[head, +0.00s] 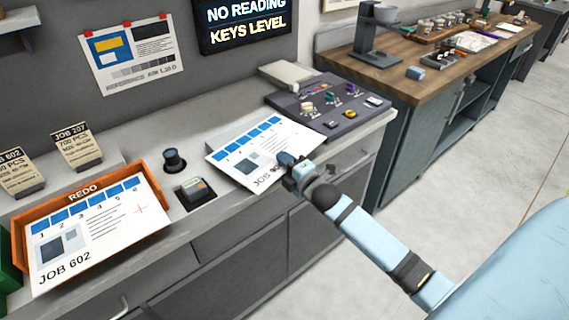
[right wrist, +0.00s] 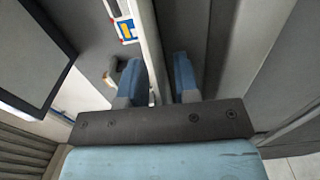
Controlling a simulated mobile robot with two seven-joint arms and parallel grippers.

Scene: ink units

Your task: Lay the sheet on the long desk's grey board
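A white sheet (head: 240,157) with a row of blue boxes and a partly hidden JOB label is at the long desk's front edge in the head view. The grey board (head: 226,137) shows as a pale strip behind the sheet; the sheet hides most of it. I cannot tell whether the sheet lies fully flat. My right gripper (head: 287,163) is at the sheet's near right edge. In the right wrist view its fingers (right wrist: 158,82) stand apart, with a pale strip seen edge-on between them; sheet or desk edge, I cannot tell. My left gripper is out of view.
An orange REDO tray (head: 160,227) holds a JOB 602 sheet (head: 95,225) at the left. A black knob (head: 174,160) and a small stamp-like block (head: 195,192) stand between. A dark key panel (head: 335,118) is to the right. A wooden-topped bench (head: 400,72) stands beyond.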

